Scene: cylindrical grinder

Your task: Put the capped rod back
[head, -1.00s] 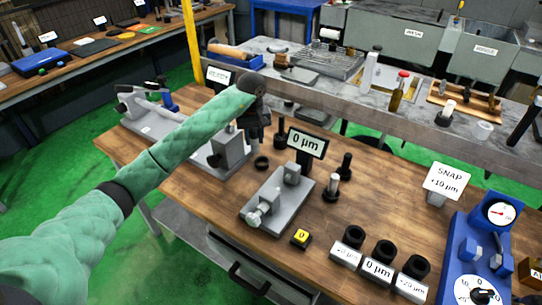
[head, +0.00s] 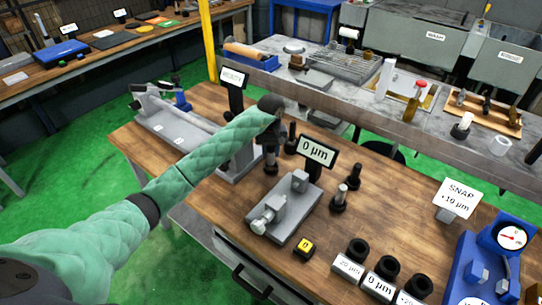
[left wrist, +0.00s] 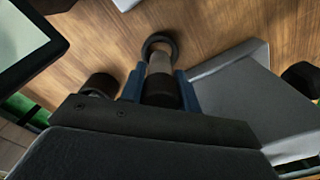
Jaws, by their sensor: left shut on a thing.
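My left gripper (head: 270,145) is over the wooden bench. In the left wrist view its blue fingers (left wrist: 160,90) are shut on the capped rod, whose dark cap (left wrist: 162,92) sits between them. The rod's grey shaft (left wrist: 160,63) points down to a black ring holder (left wrist: 158,41) on the wood. The shaft's end overlaps the ring; I cannot tell how deep it sits. My right gripper is not in view.
A grey gauge stand (head: 283,212) with a 0 µm display (head: 317,151) is to the right. A silver-topped rod (head: 340,197) and a dark one (head: 353,176) stand beside it. A grey block (left wrist: 255,100) is close to the gripper.

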